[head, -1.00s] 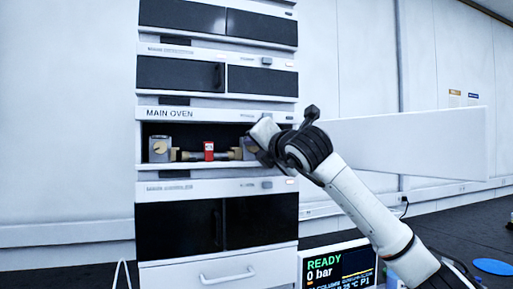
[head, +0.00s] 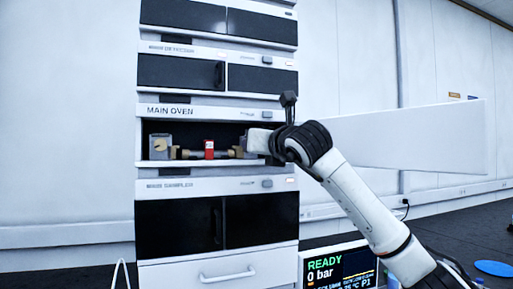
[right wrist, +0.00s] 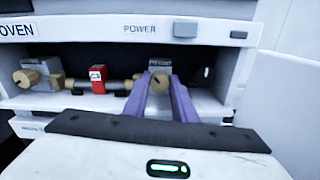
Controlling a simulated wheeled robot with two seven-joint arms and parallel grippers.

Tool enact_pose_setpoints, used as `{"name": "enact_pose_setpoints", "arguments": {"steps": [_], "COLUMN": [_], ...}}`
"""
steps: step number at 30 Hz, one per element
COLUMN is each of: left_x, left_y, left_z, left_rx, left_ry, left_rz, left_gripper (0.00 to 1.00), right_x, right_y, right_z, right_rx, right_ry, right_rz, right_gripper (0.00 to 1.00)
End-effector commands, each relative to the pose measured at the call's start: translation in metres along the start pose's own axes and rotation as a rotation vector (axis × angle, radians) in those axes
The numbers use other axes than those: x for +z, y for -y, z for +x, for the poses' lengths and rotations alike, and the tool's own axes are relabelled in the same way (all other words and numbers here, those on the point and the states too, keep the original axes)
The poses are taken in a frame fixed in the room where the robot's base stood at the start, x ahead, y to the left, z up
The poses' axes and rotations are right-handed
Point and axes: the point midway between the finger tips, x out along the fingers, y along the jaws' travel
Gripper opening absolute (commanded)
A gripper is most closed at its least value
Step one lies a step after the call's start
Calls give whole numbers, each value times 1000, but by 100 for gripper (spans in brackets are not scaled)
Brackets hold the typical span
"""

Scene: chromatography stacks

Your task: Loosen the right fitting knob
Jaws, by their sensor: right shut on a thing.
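The right fitting knob (right wrist: 158,84) is a brass-coloured round piece on a grey block (right wrist: 160,66) inside the open main oven. My right gripper (right wrist: 160,88) is shut on this knob, with one purple finger on each side of it. In the head view my right gripper (head: 254,143) reaches into the right end of the oven bay, and its arm hides the knob. The left fitting knob (head: 159,146) sits on a grey block at the left end. It also shows in the right wrist view (right wrist: 26,78). My left gripper is out of view.
A column with a red tag (head: 209,149) lies between the two fittings. The white oven door (head: 420,140) stands open to the right, behind my right arm. A screen (head: 340,268) below reads READY and 0 bar. Other dark-fronted modules are stacked above and below the oven.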

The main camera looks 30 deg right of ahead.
Motion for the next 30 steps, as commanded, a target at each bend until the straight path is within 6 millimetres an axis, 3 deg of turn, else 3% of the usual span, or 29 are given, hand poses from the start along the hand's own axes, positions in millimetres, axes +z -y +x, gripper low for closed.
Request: {"name": "enact_pose_setpoints", "arguments": {"steps": [30], "left_x": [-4], "left_y": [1], "left_z": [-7], "left_rx": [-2], "left_ry": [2], "left_rz": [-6], "left_gripper": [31], "right_x": [0], "right_y": [-1], "right_z": [0], "right_rx": [0], "right_ry": [-2], "right_rz": [-966], "right_gripper": [2]}}
